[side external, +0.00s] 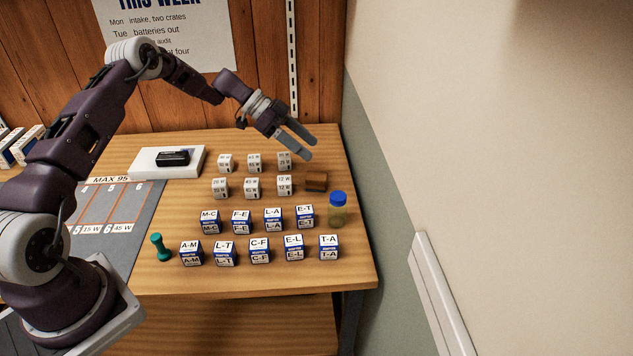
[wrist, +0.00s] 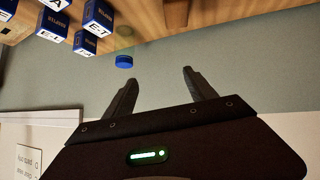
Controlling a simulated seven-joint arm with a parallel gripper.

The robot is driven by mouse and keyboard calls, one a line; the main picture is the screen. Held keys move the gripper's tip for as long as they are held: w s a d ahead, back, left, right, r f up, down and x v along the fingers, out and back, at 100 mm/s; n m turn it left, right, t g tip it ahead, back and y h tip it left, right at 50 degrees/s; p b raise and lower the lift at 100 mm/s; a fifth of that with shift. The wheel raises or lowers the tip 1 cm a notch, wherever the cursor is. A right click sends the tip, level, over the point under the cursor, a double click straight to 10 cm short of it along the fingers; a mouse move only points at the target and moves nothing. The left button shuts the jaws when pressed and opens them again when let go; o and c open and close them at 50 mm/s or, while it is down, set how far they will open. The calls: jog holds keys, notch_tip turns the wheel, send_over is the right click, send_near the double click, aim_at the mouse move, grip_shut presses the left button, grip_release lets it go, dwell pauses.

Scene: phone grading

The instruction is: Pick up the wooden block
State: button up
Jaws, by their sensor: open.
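The wooden block (side external: 316,181) is a small brown block on the table near its right edge, just right of the front row of white cubes. My gripper (side external: 306,148) is open and empty in the air, above and behind the block in the side view. In the wrist view the two dark fingers of my gripper (wrist: 160,84) are spread with nothing between them. A brown wooden shape (wrist: 177,13) at the top of the wrist view, partly cut off by the frame edge, appears to be the block.
Several white cubes (side external: 252,187) stand left of the block. A jar with a blue lid (side external: 337,209) is in front of it, its lid (wrist: 124,61) near my fingers in the wrist view. Blue-and-white lettered boxes (side external: 259,250) fill the front. The wall (side external: 480,130) lies right of the table.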

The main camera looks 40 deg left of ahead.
jog(key=t, duration=0.2)
send_near(313, 175)
jog(key=shift+h, duration=0.4)
jog(key=x, duration=0.4)
jog(key=shift+w+a+f, duration=0.15)
jog(key=shift+w+a, duration=0.1)
jog(key=shift+w, duration=0.1)
jog(key=x, duration=0.7)
jog(key=shift+s+f, duration=0.15)
jog(key=shift+s, duration=0.1)
grip_shut()
